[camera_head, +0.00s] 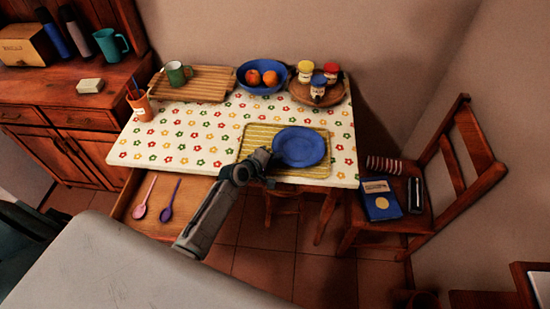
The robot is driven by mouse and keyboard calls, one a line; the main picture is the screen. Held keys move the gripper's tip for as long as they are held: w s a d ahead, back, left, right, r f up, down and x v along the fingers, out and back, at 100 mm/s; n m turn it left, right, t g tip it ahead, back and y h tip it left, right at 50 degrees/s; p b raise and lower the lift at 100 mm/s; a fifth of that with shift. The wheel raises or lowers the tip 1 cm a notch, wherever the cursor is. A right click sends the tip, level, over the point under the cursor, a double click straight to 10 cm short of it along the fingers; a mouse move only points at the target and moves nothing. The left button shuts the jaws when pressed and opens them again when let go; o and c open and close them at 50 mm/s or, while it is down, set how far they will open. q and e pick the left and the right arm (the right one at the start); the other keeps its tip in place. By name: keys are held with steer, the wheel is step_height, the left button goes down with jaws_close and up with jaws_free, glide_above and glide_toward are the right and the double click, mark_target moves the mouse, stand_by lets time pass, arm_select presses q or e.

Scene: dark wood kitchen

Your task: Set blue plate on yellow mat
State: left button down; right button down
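The blue plate (300,146) is over the yellow striped mat (252,135) at the right front of the table. It covers the mat's middle and right part; I cannot tell whether it rests flat or is held slightly above. My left gripper (268,167) is at the plate's left rim, with its fingers small and dark there. Whether they are open or shut on the rim is not clear. My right gripper is not in view.
The table (185,135) has a flowered cloth. Behind the mat stand a blue fruit bowl (262,76) and a round wooden tray (337,94) with jars. A wooden board (205,84) holds a green mug (177,73). An open drawer (140,219) holds two spoons. A chair (430,215) stands right.

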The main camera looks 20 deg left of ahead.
arm_select(q)
steer(key=shift+f, duration=0.1)
steer(key=c, duration=1.9)
jaws_free()
steer(key=shift+c, duration=0.2)
steer(key=v, duration=1.2)
steer(key=shift+b, duration=0.3)
steer(key=shift+s, duration=0.1)
